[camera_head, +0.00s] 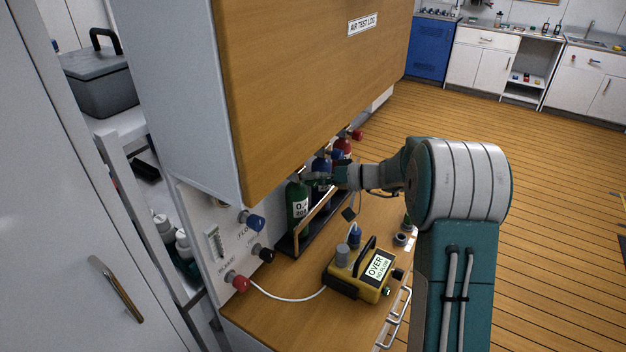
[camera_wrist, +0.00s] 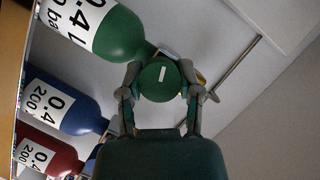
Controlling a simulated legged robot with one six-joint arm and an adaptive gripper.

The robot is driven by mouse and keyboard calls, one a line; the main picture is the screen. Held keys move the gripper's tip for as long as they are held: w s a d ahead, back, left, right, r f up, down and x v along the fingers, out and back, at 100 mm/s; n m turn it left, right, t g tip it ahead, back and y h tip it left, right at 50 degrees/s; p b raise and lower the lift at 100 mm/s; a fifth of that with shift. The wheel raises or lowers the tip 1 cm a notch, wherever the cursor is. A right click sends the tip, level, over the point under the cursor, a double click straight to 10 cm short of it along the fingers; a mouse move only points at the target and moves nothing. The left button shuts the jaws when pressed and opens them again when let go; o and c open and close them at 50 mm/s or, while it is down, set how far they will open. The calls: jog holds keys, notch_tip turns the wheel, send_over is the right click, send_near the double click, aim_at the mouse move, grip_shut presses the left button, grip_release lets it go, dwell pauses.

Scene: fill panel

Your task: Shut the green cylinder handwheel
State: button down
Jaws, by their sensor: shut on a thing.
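The green cylinder (camera_head: 297,203) stands in a rack at the back of the wooden counter, marked with a white label. It also shows at the upper left of the wrist view (camera_wrist: 122,36). Its round green handwheel (camera_wrist: 160,82), with a white line mark, sits between my two fingers. My gripper (camera_wrist: 161,88) is shut on the handwheel from both sides.
A blue cylinder (camera_wrist: 65,103) and a red cylinder (camera_wrist: 48,150) stand beside the green one. A wooden cabinet (camera_head: 310,80) overhangs them. A yellow meter (camera_head: 358,272) reading "OVER" sits on the counter, its white hose running to the knobbed panel (camera_head: 222,262).

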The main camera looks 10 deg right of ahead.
jog(key=m+y, duration=0.1)
jog(key=m, duration=0.1)
jog(key=m+y, duration=0.1)
jog(key=m, duration=0.1)
jog(key=shift+w+d+f+m, duration=0.1)
jog(key=shift+w+m, duration=0.05)
jog(key=shift+m, duration=0.25)
jog(key=m+y, duration=0.1)
jog(key=m, duration=0.1)
jog(key=m+t+y, duration=0.1)
jog(key=m, duration=0.2)
jog(key=shift+f, duration=0.15)
jog(key=m+t, duration=0.1)
jog(key=m, duration=0.2)
jog(key=m+t, duration=0.1)
jog(key=m, duration=0.2)
jog(key=shift+f+m+y, duration=0.1)
jog(key=shift+m+y, duration=0.2)
jog(key=shift+y, duration=0.1)
jog(key=m+t, duration=0.2)
jog(key=m, duration=0.1)
jog(key=m+t+h, duration=0.1)
jog(key=m, duration=0.2)
jog(key=shift+s+f+m+t, duration=0.1)
jog(key=shift+s+m+t, duration=0.1)
jog(key=shift+m+t, duration=0.15)
jog(key=shift+m, duration=0.35)
jog(key=shift+f, duration=0.1)
